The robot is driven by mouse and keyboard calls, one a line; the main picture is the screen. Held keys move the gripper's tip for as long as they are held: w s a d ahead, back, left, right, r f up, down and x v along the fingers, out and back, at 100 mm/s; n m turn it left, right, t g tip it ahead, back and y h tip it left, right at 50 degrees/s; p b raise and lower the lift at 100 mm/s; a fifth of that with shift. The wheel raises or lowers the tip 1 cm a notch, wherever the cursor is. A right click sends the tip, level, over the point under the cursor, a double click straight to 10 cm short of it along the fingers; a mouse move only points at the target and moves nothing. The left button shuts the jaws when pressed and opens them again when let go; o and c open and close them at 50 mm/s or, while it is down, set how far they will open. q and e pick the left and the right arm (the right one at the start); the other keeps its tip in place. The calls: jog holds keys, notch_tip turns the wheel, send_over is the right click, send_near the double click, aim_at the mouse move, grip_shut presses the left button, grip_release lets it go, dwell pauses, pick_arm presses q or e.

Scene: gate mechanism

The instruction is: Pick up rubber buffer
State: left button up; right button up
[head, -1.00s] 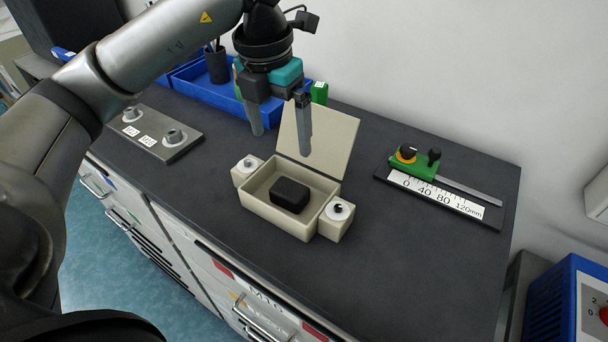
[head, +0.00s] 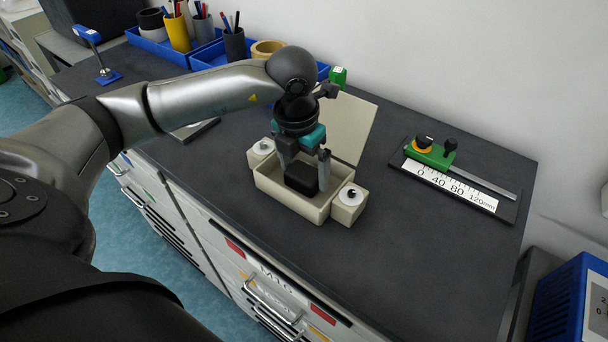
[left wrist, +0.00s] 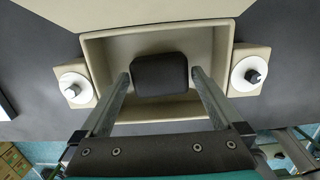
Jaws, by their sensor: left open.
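The rubber buffer (head: 302,178) is a black rounded block lying in the beige open box (head: 318,212) on the dark bench. It also shows in the left wrist view (left wrist: 160,75), near the middle of the box. My left gripper (head: 304,172) points down into the box. Its two fingers stand apart, one on each side of the buffer. In the left wrist view the fingers (left wrist: 160,78) show small gaps to the buffer's sides. The box's lid (head: 345,125) stands open behind. My right gripper is not in view.
Beige blocks with white round knobs flank the box, one left (head: 262,150) and one right (head: 349,200). A green slider on a 120 mm scale (head: 455,187) lies to the right. Blue trays (head: 207,55) with pen cups stand at the back left. The bench front is clear.

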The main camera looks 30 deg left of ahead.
pick_arm(q)
jog(key=shift+w+f, duration=0.1)
jog(key=shift+f, duration=0.65)
jog(key=c, duration=1.2)
jog(key=shift+r, duration=0.15)
